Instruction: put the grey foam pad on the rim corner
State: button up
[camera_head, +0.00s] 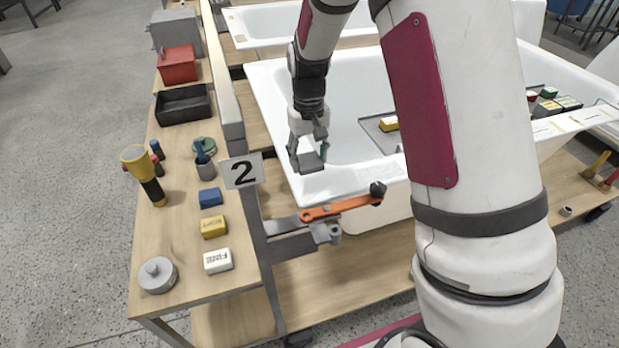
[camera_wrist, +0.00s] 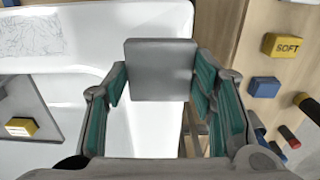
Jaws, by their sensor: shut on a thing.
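The grey foam pad (camera_wrist: 160,68) is a flat square held between the fingertips of my gripper (camera_wrist: 159,82) in the wrist view. In the head view my gripper (camera_head: 308,152) points down at the near left corner of the white bathtub, with the pad (camera_head: 312,163) between its fingers. The rim corner (camera_head: 308,188) lies just below and in front of the pad. I cannot tell whether the pad touches the rim. In the wrist view the white tub (camera_wrist: 75,50) shows to the left of and below the pad.
An orange clamp (camera_head: 340,207) with a dark knob sits by the tub's near edge. A grey tray (camera_head: 378,130) with a yellow block lies inside the tub.

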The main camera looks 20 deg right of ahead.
aim_at(309, 186)
jog(key=shift+f, duration=3.45)
jog(key=shift+f, duration=0.1)
jog(key=o, duration=0.8)
jog(key=shift+f, duration=0.1)
jog(key=shift+o, duration=0.2)
